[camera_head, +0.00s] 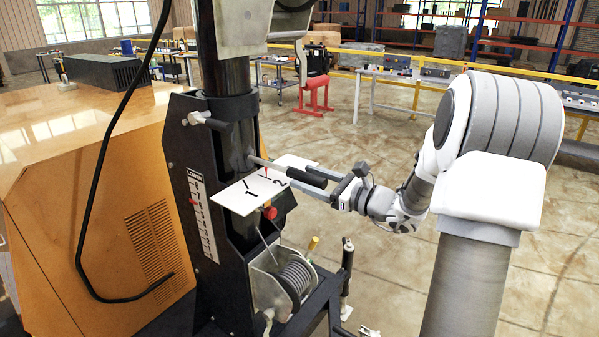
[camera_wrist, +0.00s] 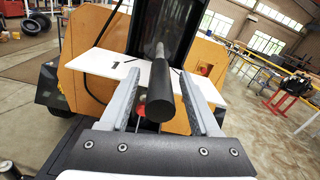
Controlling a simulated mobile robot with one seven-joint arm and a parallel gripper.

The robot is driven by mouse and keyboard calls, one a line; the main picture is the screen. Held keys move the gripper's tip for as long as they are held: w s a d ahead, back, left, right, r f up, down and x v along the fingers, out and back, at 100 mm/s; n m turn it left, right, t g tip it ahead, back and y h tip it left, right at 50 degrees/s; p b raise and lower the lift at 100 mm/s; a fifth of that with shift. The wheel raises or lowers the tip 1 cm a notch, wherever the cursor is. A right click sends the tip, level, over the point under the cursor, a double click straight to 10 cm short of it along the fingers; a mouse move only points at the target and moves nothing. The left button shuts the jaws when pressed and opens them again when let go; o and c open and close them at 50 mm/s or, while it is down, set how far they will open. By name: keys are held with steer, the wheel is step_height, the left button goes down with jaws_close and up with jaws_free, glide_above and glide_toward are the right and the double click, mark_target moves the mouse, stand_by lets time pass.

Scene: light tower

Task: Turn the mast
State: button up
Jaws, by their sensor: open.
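The mast (camera_head: 228,82) is a dark upright tube in a black frame, and its lower part shows in the wrist view (camera_wrist: 165,28). A bar handle with a black grip (camera_head: 303,175) sticks out from it towards my gripper. A white plate (camera_head: 236,198) marked 1 and 2 lies below the handle, with a red pointer near the 2. My gripper (camera_head: 290,172) is open around the handle. In the wrist view the black grip (camera_wrist: 160,95) runs between the two fingers, with a gap visible on each side. Part of the plate is hidden behind the fingers.
A second handle (camera_head: 207,121) sits on the mast's left. A cable winch (camera_head: 293,279) and a red knob (camera_head: 269,211) are below the plate. An orange housing (camera_head: 95,190) stands left, with a hanging black cable.

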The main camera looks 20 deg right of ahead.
steer(key=shift+x, duration=1.4)
jaws_close()
stand_by(0.4)
